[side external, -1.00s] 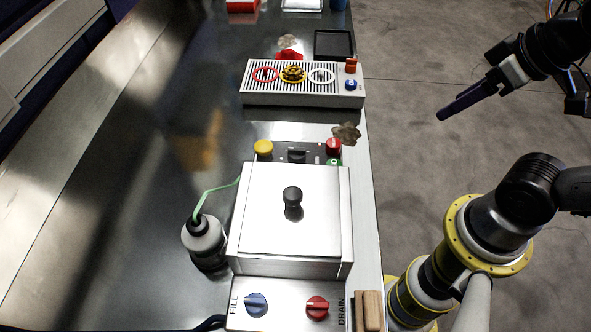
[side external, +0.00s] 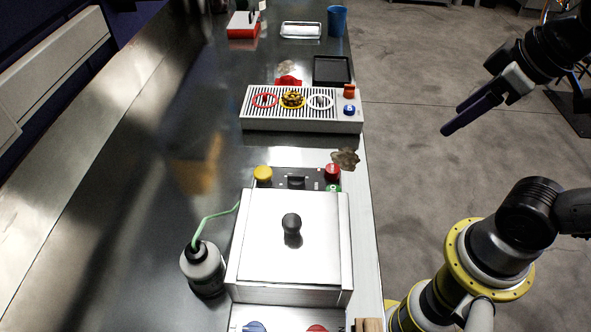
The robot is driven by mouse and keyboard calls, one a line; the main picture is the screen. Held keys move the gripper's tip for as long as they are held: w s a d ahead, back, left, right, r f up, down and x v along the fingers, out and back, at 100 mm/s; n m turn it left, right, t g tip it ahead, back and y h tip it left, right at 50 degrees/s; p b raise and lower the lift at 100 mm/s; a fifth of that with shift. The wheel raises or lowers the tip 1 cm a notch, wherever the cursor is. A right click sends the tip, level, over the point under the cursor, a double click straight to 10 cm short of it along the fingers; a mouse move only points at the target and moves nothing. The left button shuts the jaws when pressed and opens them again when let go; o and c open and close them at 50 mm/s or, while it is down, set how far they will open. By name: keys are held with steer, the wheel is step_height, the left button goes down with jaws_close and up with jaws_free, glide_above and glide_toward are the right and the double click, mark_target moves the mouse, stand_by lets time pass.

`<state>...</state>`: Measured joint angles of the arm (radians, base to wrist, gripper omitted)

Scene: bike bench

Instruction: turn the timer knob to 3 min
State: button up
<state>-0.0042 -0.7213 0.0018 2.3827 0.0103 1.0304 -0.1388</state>
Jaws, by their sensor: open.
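A black knob (side external: 296,181) sits on a dark control panel (side external: 314,180) just behind the lidded steel box; it looks like the timer knob, but its markings are too small to read. A yellow button (side external: 263,173) is left of it, and a red button (side external: 332,172) and a green button (side external: 333,188) are to its right. My gripper (side external: 453,120) is open and empty, its two dark fingers apart. It hangs above the floor at the right, beyond the bench edge and well away from the knob.
The steel box (side external: 260,283) with its black-knobbed lid (side external: 284,258) stands in front of the panel. A bottle (side external: 203,272) with a green tube is at its left. A slatted unit (side external: 262,120) and crumpled brown cloth (side external: 345,158) lie behind. The bench's left side is mostly clear.

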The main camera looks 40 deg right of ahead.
steer(key=w+a+r+n+g, duration=0.2)
steer(key=w+a+r+n, duration=0.2)
steer(key=w+r, duration=0.2)
steer(key=n+g, duration=0.4)
steer(key=n, duration=0.2)
glide_above(295, 174)
step_height(295, 174, down, 4)
step_height(295, 174, down, 13)
steer(key=shift+f, duration=0.2)
jaws_close()
